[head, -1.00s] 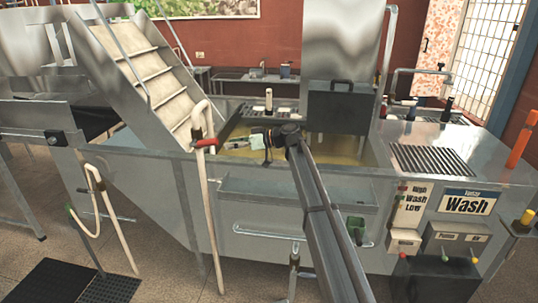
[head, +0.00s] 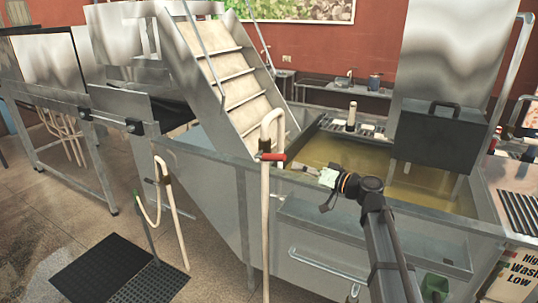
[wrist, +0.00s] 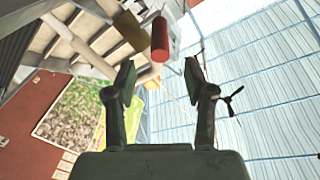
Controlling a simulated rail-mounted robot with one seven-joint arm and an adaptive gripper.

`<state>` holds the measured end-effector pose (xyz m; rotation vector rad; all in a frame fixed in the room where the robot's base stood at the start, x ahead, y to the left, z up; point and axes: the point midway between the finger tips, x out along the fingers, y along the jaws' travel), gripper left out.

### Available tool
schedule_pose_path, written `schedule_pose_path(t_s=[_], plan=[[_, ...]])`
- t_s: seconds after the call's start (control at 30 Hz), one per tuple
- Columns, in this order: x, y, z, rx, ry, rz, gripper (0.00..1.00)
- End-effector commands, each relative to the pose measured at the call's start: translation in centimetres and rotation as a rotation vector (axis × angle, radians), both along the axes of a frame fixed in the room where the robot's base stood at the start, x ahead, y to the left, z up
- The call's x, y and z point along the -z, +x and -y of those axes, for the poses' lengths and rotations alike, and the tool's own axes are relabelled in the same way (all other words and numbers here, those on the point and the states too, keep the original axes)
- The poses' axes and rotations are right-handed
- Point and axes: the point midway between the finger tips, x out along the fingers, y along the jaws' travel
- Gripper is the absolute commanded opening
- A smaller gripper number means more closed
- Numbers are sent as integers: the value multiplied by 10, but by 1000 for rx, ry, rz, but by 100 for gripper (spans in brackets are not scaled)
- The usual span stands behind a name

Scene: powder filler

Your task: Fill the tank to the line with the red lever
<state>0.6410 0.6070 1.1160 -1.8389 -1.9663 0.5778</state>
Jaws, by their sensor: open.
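The red lever (head: 272,157) sticks out to the right from a cream pipe (head: 266,215) that hooks over the tank's front rim. The metal tank (head: 340,222) holds murky yellowish liquid (head: 345,155). I cannot make out a fill line. My gripper (head: 304,170) is just right of the lever, above the liquid, and points left toward it. In the wrist view the open fingers (wrist: 159,78) stand apart with nothing between them. There the red lever (wrist: 160,40) lies just beyond the fingertips, roughly centred on the gap, apart from both.
Metal steps (head: 232,85) rise at the tank's left end. A dark box with a handle (head: 440,135) hangs at the tank's right. A second, shorter cream pipe (head: 172,205) stands left of the tank. Black mats (head: 105,262) lie on the floor.

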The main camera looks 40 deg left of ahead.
Motion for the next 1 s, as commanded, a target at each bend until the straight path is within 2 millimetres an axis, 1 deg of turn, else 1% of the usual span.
schedule_pose_path(t_s=[0.03,0.3,0.5,0.6,0.8,1.0], plan=[[-3,0,-13,-3,-1,-1,54],[-3,-3,-67,-3,-1,0,54],[-2,-5,-103,-1,0,-1,54],[-2,-7,-117,-1,0,0,54],[-1,-8,-132,0,0,1,54],[0,-9,-135,0,0,1,54]])
